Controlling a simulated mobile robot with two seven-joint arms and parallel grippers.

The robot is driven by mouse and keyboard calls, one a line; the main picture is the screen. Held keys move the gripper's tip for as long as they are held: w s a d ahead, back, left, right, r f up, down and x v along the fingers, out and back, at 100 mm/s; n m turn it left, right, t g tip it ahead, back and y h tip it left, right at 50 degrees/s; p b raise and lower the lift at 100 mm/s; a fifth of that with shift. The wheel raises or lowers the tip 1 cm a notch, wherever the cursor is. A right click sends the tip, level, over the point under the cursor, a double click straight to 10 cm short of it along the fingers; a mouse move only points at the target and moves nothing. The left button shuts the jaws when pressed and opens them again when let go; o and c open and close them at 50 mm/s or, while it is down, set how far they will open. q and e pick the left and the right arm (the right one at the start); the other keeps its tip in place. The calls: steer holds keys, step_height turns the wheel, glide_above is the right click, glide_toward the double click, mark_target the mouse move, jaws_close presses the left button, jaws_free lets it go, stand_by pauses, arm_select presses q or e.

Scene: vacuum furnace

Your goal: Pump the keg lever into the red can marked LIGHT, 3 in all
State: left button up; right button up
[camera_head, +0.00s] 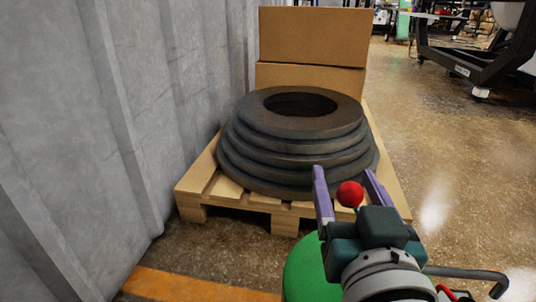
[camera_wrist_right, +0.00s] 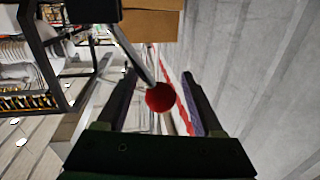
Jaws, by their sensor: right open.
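The red ball knob (camera_head: 350,194) of the keg lever shows between the two purple fingers of my right gripper (camera_head: 346,180). In the right wrist view the knob (camera_wrist_right: 160,97) sits on a grey metal rod, with one finger of the right gripper (camera_wrist_right: 157,92) on each side and gaps visible. The gripper is open. The green keg (camera_head: 305,272) shows below, partly hidden by my right wrist. A dark bent tube (camera_head: 485,273) comes out to the right of the wrist. No can marked LIGHT can be made out. My left gripper is out of view.
A wooden pallet (camera_head: 190,190) bears stacked dark rings (camera_head: 255,150) and cardboard boxes (camera_head: 315,38) beyond the gripper. A grey ribbed wall (camera_head: 60,120) stands at the left. Open floor (camera_head: 455,170) lies at the right, with a dark-framed machine (camera_head: 470,65) farther back.

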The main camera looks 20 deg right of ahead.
steer(key=shift+w+d, duration=0.15)
steer(key=shift+w, duration=0.3)
steer(key=shift+c, duration=0.4)
jaws_close()
stand_by(0.8)
